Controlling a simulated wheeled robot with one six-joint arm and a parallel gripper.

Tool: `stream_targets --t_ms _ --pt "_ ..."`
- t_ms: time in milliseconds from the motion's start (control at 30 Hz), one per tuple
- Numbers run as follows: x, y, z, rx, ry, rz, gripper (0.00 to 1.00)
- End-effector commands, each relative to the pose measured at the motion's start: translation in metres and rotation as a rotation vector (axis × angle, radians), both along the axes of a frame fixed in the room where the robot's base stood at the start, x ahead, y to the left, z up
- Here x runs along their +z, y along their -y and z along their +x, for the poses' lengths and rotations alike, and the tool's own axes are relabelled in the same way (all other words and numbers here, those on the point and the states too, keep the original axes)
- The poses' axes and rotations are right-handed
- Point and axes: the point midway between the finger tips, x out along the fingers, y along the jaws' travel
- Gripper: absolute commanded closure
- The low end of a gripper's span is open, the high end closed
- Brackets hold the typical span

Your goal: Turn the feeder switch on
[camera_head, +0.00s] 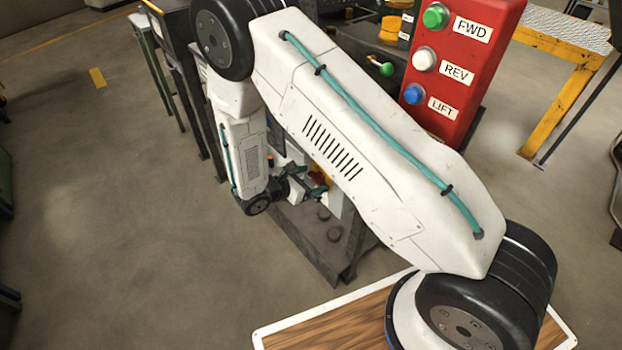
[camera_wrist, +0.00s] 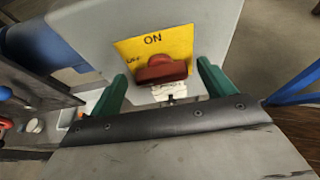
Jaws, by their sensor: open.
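The feeder switch shows in the wrist view as a red knob (camera_wrist: 160,70) on a yellow plate (camera_wrist: 182,47) marked "ON" at the top and with a smaller, hard-to-read label at the left. The plate sits on a grey box (camera_wrist: 100,30). My gripper (camera_wrist: 158,88) is open, with its green fingers on either side of the knob and a visible gap to it. In the head view my gripper (camera_head: 305,183) is low beside the machine, near a small red and yellow patch (camera_head: 319,180) partly hidden by my arm.
A red panel (camera_head: 455,85) with green, white and blue buttons labelled FWD, REV and LIFT stands at the upper right. A yellow-legged table (camera_head: 560,95) is behind it. Dark stands (camera_head: 185,80) are at the upper left.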

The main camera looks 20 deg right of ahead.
Motion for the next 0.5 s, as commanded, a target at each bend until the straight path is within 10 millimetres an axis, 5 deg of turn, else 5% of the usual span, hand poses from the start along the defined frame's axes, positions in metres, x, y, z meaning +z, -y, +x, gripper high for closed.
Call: stream_targets --t_ms 267,400,500 --pt "-0.0007 0.0032 0.0007 -0.002 0.0 0.0 0.18" --pt "-0.0006 0.0032 0.0007 -0.002 0.0 0.0 0.57" --pt "-0.0005 0.0031 0.0007 -0.002 0.0 0.0 0.63"
